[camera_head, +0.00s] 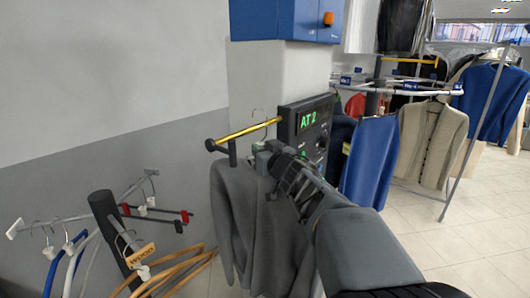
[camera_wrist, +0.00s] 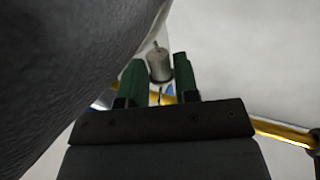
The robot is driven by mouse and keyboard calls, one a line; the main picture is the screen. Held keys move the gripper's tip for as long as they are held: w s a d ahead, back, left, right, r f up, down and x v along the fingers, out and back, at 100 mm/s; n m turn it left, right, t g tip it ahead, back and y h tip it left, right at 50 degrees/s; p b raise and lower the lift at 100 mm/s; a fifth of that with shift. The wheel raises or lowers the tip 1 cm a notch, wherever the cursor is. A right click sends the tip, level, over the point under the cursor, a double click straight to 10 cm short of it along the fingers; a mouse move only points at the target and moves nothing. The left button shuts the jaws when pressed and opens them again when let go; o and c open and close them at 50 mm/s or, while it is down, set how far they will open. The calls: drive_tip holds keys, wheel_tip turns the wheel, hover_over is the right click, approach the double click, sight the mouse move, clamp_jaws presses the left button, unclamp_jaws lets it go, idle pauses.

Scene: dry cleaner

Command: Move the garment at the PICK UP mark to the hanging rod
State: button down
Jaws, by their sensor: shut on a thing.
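A grey garment (camera_head: 240,215) hangs on a hanger below a short gold rod (camera_head: 250,131) with a black end. The rod sits beside a dark box with a green "AT 2" display (camera_head: 308,120). My gripper (camera_head: 266,152) is at the top of the garment, just under the rod. In the wrist view its green fingers (camera_wrist: 160,80) are shut around the hanger's pale cylindrical neck (camera_wrist: 159,64). The garment (camera_wrist: 60,80) fills the left of that view. A thin hook (camera_head: 259,113) shows by the rod; I cannot tell whether it rests on it. No PICK UP lettering is legible.
A white rail (camera_head: 400,88) at right carries a blue garment (camera_head: 370,165) and a beige jacket (camera_head: 430,140). A dark post (camera_head: 108,230) with hangers and a "WOOD" tag (camera_head: 141,256) stands at lower left. A blue box (camera_head: 285,20) is above. Floor is open at right.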

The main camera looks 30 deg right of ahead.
drive_tip(key=shift+f, duration=0.1)
idle(0.5)
drive_tip(key=shift+f+b, duration=1.15)
drive_tip(key=shift+f, duration=0.3)
drive_tip(key=shift+f, duration=0.2)
drive_tip(key=c, duration=0.8)
unclamp_jaws()
drive_tip(key=shift+f, duration=0.1)
